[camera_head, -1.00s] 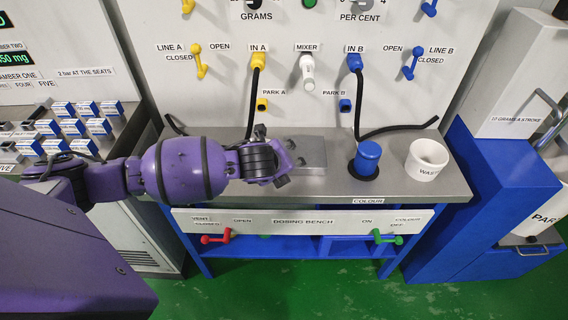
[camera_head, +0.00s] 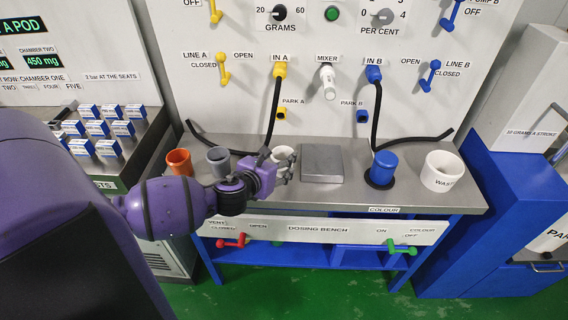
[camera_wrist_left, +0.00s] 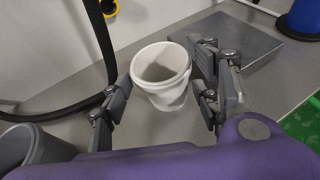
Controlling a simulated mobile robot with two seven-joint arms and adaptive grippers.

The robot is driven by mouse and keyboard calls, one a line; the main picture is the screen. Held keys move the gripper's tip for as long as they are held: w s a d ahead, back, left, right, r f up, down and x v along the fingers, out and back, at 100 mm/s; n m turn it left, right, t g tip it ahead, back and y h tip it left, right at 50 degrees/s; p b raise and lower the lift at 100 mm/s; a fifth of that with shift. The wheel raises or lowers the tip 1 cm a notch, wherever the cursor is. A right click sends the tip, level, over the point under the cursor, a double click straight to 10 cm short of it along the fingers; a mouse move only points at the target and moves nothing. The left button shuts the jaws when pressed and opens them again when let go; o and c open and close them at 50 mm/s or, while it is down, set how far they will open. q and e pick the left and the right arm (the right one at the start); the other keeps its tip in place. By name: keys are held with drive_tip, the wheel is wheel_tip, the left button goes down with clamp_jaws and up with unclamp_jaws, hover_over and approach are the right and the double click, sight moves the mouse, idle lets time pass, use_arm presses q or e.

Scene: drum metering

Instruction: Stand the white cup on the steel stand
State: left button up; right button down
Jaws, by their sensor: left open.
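The white cup (camera_head: 284,154) stands upright on the bench, just left of the steel stand (camera_head: 322,163), a low flat-topped block. In the left wrist view the cup (camera_wrist_left: 162,77) sits between the fingers of my left gripper (camera_wrist_left: 163,98), with gaps visible at both sides. The stand (camera_wrist_left: 226,48) is behind and to the right of it there. In the head view my left gripper (camera_head: 283,168) partly covers the cup. The gripper is open and the cup rests on the bench. The top of the stand is bare. My right gripper does not show.
A grey cup (camera_head: 218,160) and an orange cup (camera_head: 179,162) stand to the left on the bench. A blue cylinder (camera_head: 382,168) and a white waste pot (camera_head: 441,171) stand to the right. Black hoses (camera_head: 272,115) hang down behind the cups.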

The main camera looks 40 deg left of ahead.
sight(287, 155)
use_arm(q)
drive_tip(key=shift+x, duration=1.7)
